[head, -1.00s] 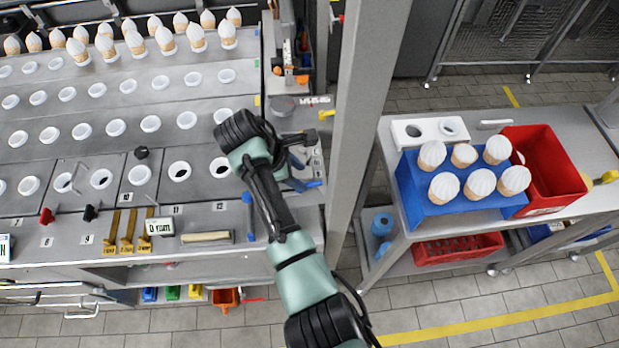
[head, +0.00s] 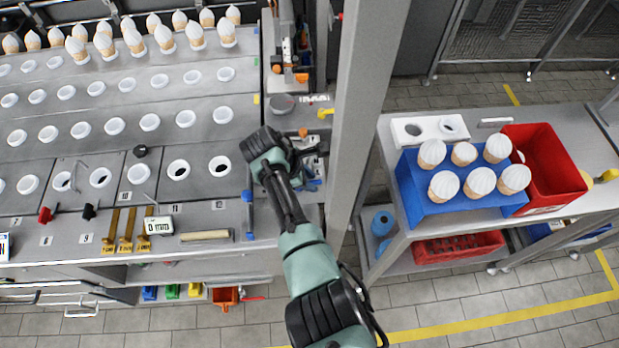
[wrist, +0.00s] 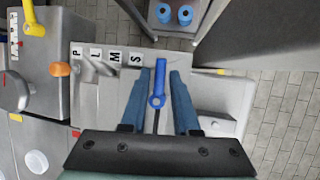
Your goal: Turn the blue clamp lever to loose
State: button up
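The blue clamp lever (wrist: 160,84) shows in the wrist view, its handle pointing up the picture from a round pivot. My gripper (wrist: 161,76) is open, with one blue finger on each side of the lever. Gaps show between the lever and both fingers. Whether the fingers are level with the lever in height I cannot tell. In the head view my wrist and arm cover much of the lever's area, so the lever cannot be told apart there.
Letter tiles (wrist: 115,57) lie beside the lever, near an orange knob (wrist: 60,69) and a yellow handle (wrist: 33,20). A grey post (head: 358,130) stands just right of my arm. A blue cone holder (head: 440,206) and red bin (head: 548,165) are on the right table.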

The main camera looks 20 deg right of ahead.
grip_shut()
